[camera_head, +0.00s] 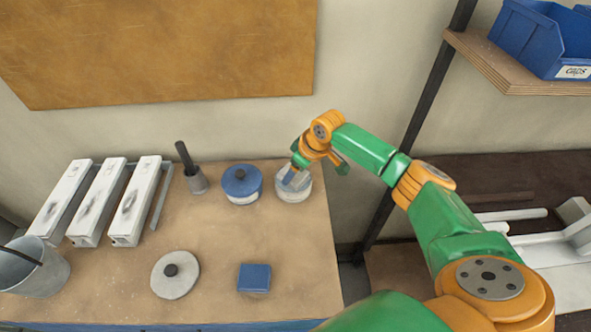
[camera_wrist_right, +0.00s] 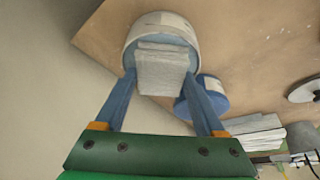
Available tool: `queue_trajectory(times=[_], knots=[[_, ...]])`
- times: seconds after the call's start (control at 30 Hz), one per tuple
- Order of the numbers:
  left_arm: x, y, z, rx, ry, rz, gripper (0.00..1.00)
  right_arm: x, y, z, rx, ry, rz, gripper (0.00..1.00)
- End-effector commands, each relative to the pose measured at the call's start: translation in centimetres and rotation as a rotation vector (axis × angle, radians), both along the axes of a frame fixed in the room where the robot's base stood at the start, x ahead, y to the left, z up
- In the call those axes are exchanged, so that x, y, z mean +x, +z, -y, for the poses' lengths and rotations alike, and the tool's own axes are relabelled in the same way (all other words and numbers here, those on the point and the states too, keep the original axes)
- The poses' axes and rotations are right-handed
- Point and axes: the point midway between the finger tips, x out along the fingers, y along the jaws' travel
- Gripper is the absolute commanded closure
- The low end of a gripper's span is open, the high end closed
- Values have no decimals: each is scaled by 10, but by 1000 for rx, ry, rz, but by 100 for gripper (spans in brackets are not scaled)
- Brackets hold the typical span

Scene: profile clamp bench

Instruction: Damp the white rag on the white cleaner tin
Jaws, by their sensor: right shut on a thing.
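The white cleaner tin (camera_head: 293,194) stands open near the bench's back right corner; its round rim (camera_wrist_right: 133,32) also shows in the wrist view. My right gripper (camera_head: 291,178) reaches down over the tin's mouth, its blue fingers pointing into it. In the wrist view the right gripper (camera_wrist_right: 162,78) is shut on the white rag (camera_wrist_right: 163,75), a greyish-white folded pad between its fingers. The rag lies across the tin's opening; I cannot tell whether it touches the surface inside. My left gripper is not in view.
A blue tin (camera_head: 241,188) with a knobbed lid stands just left. A pale lid (camera_head: 175,276) with a dark knob and a blue folded pad (camera_head: 254,278) lie in front.

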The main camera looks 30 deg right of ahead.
Motion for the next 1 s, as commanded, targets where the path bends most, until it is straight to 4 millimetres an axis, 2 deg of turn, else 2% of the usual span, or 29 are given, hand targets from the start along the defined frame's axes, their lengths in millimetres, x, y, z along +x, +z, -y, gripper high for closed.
queue_trajectory(times=[1.0], knots=[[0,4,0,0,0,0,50,-1,-3,0,1,2,-2,73]])
